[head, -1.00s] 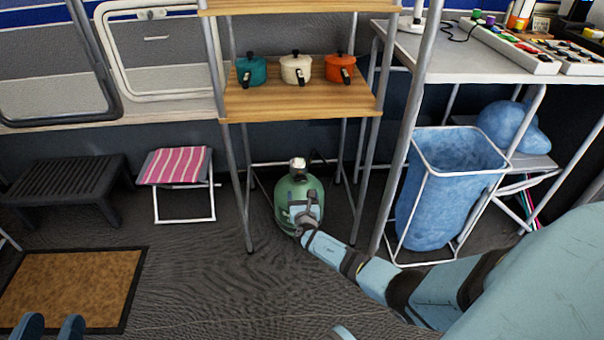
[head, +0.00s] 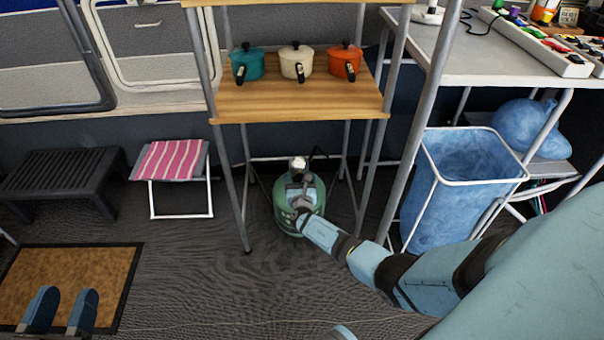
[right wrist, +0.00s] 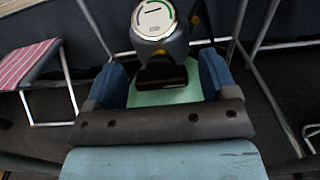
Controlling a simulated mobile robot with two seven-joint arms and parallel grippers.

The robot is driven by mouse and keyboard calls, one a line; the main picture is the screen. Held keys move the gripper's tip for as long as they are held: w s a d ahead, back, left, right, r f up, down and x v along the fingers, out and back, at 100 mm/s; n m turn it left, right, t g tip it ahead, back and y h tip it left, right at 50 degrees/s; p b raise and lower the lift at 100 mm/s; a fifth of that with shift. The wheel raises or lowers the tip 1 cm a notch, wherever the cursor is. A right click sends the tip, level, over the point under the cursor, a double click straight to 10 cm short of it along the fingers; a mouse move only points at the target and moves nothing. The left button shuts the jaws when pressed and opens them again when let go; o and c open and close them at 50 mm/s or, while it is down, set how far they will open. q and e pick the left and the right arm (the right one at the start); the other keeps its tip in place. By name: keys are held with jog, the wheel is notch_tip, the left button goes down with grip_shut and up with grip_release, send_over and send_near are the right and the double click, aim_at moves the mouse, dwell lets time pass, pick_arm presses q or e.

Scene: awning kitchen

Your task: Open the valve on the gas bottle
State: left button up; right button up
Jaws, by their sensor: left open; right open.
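The green gas bottle (head: 287,212) stands on the floor under the wooden shelf rack. Its pale round valve top (head: 298,163) shows above the bottle; in the right wrist view the valve knob (right wrist: 153,18) has a white face with a green arc and is cut by the top edge. My right gripper (head: 303,190) is in front of the bottle's upper part and hides some of it. In the right wrist view its blue fingers (right wrist: 162,82) are apart, below the knob; I cannot tell whether they touch anything. My left gripper (head: 62,308) is open and empty at lower left.
The rack's metal legs (head: 237,195) stand either side of the bottle, below a shelf (head: 300,100) with three pots. A blue bin (head: 440,215) is to the right. A striped stool (head: 172,160) and dark step (head: 62,178) are left.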

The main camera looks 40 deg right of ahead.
pick_arm(q)
jog(key=shift+w+d, duration=0.25)
jog(key=shift+d, duration=0.1)
pick_arm(e)
jog(key=shift+w+d, duration=0.2)
jog(key=shift+w, duration=0.15)
jog(key=c, duration=0.9)
jog(key=shift+c, duration=0.2)
